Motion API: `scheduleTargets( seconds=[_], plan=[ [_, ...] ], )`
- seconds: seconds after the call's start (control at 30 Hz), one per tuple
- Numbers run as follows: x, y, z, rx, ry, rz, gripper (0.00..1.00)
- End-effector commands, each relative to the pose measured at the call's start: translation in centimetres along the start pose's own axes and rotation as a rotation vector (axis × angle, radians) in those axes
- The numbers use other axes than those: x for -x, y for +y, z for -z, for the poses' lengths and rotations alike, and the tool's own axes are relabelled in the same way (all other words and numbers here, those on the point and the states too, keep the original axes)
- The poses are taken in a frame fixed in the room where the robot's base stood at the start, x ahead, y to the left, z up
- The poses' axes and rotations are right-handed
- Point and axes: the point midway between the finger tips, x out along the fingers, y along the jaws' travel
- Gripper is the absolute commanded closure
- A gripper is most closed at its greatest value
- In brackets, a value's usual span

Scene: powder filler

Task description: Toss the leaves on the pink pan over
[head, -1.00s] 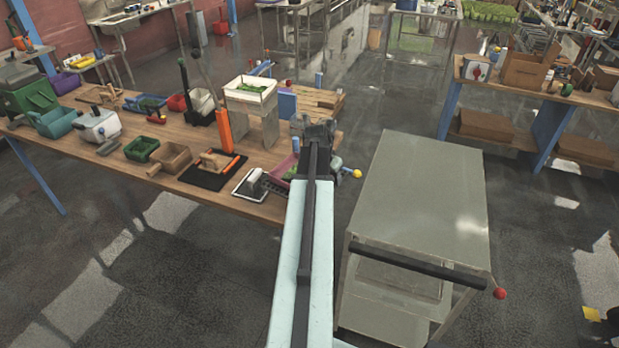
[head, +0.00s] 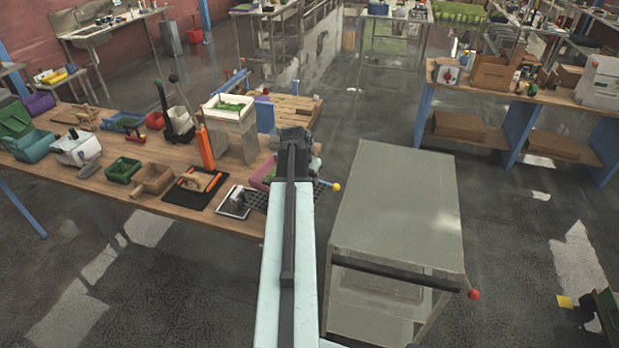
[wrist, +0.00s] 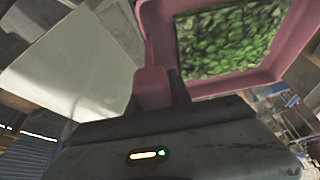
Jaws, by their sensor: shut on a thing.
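The pink pan (wrist: 215,88) fills the upper right of the wrist view. Green leaves (wrist: 230,40) cover its floor inside the pink rim. My gripper (wrist: 163,88) is shut on the pan's pink handle (wrist: 152,90). In the head view my gripper (head: 294,140) is at the far end of my arm, over the right end of the wooden workbench. A pink edge (head: 262,174) with some green shows just left of my arm there; my arm hides the rest. I cannot tell from these views whether the pan touches the bench.
A white tray with greens (head: 228,106) stands on a raised stand behind. An orange upright tool (head: 205,148), a black mat (head: 180,200) and several bins crowd the workbench (head: 110,192). A grey metal cart (head: 395,205) stands right of my arm. Open floor lies further right.

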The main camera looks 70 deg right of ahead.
Motion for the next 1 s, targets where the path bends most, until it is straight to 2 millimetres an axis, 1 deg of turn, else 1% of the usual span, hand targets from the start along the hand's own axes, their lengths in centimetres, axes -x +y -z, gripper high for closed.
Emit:
scheduleTargets(
  seconds=[0.03, 0.1, 0.2, 0.47, 0.57, 0.8, 0.87, 1.0],
  plan=[
    [1.9, 0.0, 0.8, 0.0, 0.0, 0.0, 1.0],
    [2.7, 0.0, 1.1, 0.0, 0.0, 0.0, 1.0],
    [3.0, 0.0, 1.2, 0.0, 0.0, 0.0, 1.0],
    [2.6, -0.1, 1.1, 0.001, 0.0, 0.0, 1.0],
    [1.7, -0.1, 0.7, 0.001, 0.0, 0.0, 1.0],
    [-4.0, -0.1, -1.7, 0.001, 0.0, 0.001, 1.0],
    [-4.4, -0.1, -1.9, 0.001, 0.0, 0.001, 1.0],
    [-3.6, -0.1, -1.6, 0.002, 0.0, 0.001, 1.0]
  ],
)
